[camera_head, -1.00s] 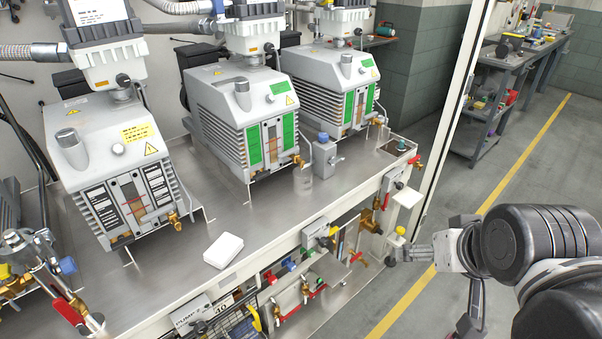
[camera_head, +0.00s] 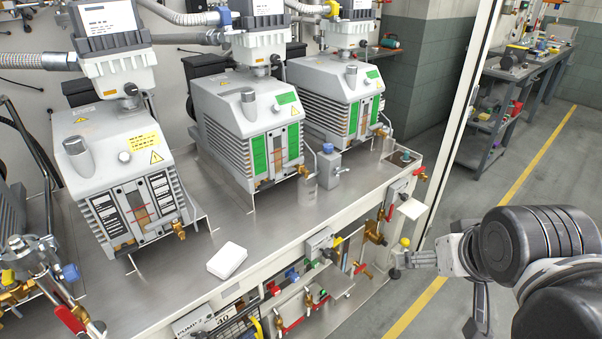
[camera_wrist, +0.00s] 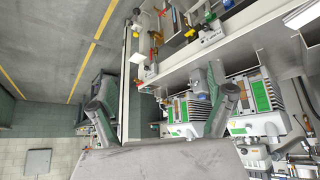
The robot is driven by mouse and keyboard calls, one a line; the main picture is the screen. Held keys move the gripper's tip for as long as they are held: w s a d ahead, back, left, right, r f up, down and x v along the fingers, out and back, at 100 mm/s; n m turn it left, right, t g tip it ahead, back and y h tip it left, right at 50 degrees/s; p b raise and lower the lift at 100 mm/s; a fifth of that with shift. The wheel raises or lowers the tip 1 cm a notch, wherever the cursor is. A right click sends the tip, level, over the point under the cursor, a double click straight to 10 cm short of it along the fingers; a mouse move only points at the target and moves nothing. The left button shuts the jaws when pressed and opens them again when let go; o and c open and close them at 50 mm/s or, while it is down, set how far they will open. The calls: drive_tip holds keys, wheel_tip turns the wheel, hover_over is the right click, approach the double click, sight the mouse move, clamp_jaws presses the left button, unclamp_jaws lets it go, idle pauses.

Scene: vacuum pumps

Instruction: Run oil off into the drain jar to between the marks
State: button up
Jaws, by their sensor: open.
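Three grey vacuum pumps stand in a row on a steel bench: the left pump (camera_head: 110,160), the middle pump (camera_head: 240,115) and the right pump (camera_head: 335,95). Each has a brownish sight window on its front; a brass drain valve (camera_head: 178,228) shows on the left pump. A clear, jar-like cylinder (camera_head: 307,192) stands at the middle pump's front right; its marks and contents cannot be made out. My gripper (camera_head: 410,258) is beyond the bench's right front corner, apart from the pumps. In the wrist view its fingers (camera_wrist: 160,105) are spread with nothing held between them.
A white block (camera_head: 227,260) lies near the bench's front edge. A grey fitting with a blue cap (camera_head: 328,160) stands right of the cylinder. Valves and red handles line the front below. A post (camera_head: 462,120) rises at the bench's right end. Floor (camera_head: 535,180) is open toward the side workbench.

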drive_tip(key=w+a+f+n+t+h+b, duration=0.1)
drive_tip(key=w+a+n+t+h+b, duration=0.25)
drive_tip(key=w, duration=0.95)
drive_tip(key=w+a+f+n+g+h+b, duration=0.15)
drive_tip(key=w+a+n, duration=0.35)
drive_tip(key=w, duration=0.9)
drive_tip(key=n+t+h+b, duration=0.2)
drive_tip(key=n+t+b, duration=0.3)
drive_tip(key=t, duration=0.3)
approach(285, 168)
drive_tip(key=x, duration=0.3)
drive_tip(key=shift+w+m, duration=0.15)
drive_tip(key=shift+m, duration=0.1)
drive_tip(key=shift+d+r, duration=0.1)
drive_tip(key=c, duration=1.5)
drive_tip(key=shift+f+p+x, duration=0.2)
drive_tip(key=shift+p+x, duration=0.35)
drive_tip(key=shift+x, duration=3.95)
